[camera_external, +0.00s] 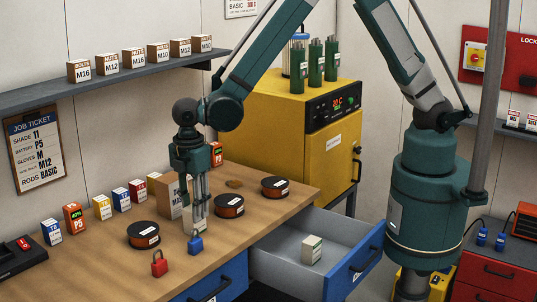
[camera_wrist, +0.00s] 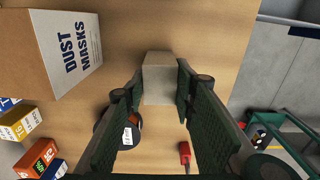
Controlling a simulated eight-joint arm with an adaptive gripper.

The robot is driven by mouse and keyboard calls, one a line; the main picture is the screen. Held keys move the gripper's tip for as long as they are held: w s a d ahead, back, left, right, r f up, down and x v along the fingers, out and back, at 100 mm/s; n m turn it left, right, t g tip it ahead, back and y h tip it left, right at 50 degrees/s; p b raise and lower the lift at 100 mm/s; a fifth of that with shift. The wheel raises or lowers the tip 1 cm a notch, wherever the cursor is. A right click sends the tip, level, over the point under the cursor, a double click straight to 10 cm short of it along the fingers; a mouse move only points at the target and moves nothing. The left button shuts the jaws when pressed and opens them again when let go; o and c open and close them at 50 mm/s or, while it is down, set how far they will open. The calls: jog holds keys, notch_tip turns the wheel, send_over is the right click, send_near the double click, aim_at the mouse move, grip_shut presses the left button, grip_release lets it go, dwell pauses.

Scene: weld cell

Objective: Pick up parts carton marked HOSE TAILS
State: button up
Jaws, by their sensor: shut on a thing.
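A small pale carton (camera_wrist: 158,78) is between the fingers of my gripper (camera_wrist: 160,90) in the wrist view, with the pads at its two sides. Its marking does not show, so I cannot tell whether it reads HOSE TAILS. In the external view my gripper (camera_external: 197,212) points straight down over the workbench, shut on the carton (camera_external: 192,222), which is partly hidden by the fingers. I cannot tell whether its base touches the bench. Another small pale carton (camera_external: 312,250) sits in the open drawer; its label is too small to read.
A brown DUST MASKS carton (camera_wrist: 70,50) stands close by my gripper. Dark reels (camera_external: 144,235) (camera_external: 229,207) (camera_external: 274,188), a blue padlock (camera_external: 195,245) and a red padlock (camera_external: 159,264) are around it. The drawer (camera_external: 280,262) stands open at right. Small boxes line the bench's back.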

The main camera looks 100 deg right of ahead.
jog(key=shift+r, duration=0.1)
jog(key=shift+r+b, duration=0.4)
jog(key=shift+r, duration=4.5)
